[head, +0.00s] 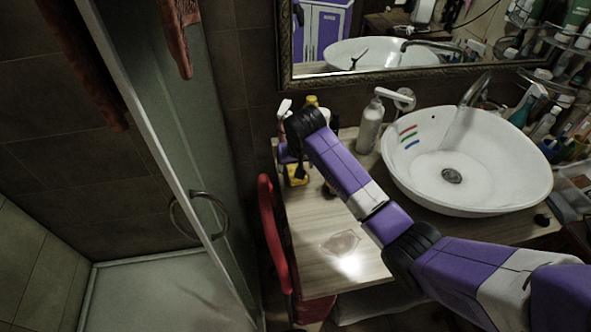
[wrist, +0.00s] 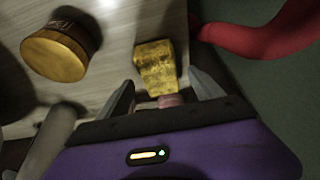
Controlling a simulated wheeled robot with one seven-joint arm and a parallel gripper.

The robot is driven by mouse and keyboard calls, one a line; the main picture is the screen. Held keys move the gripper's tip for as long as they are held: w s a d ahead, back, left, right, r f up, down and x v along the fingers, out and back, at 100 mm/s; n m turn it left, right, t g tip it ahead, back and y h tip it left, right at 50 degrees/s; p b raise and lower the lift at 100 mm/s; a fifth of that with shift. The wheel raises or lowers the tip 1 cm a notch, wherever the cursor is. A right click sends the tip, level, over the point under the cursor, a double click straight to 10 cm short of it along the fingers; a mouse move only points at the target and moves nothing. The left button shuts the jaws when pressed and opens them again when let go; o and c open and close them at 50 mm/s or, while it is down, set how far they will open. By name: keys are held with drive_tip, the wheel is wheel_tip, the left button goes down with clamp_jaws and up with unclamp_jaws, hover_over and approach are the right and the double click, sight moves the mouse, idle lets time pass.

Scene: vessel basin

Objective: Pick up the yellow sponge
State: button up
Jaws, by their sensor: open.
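The yellow sponge (wrist: 155,66) is a worn yellow block on the pale wood counter in the wrist view. In the head view it shows as a small yellow patch (head: 296,175) at the counter's left back corner, below the end of my arm. My gripper (wrist: 164,90) is open, with one finger to each side of the sponge's near end in the picture. A small pink thing (wrist: 171,100) shows between the fingers, nearer the palm.
A round jar with a yellow-brown top (wrist: 55,55) stands left of the sponge. A red curved object (wrist: 262,32) is to the right; in the head view a red chair-like frame (head: 271,235) borders the counter. Soap bottle (head: 370,126) and white basin (head: 450,145) stand right. The front counter is mostly clear.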

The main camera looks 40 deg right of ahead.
drive_tip(key=shift+x, duration=1.35)
drive_tip(key=shift+f, duration=0.1)
drive_tip(key=c, duration=1.4)
wheel_tip(320, 180, up, 10)
drive_tip(key=shift+r+b, duration=0.15)
drive_tip(key=shift+b, duration=0.6)
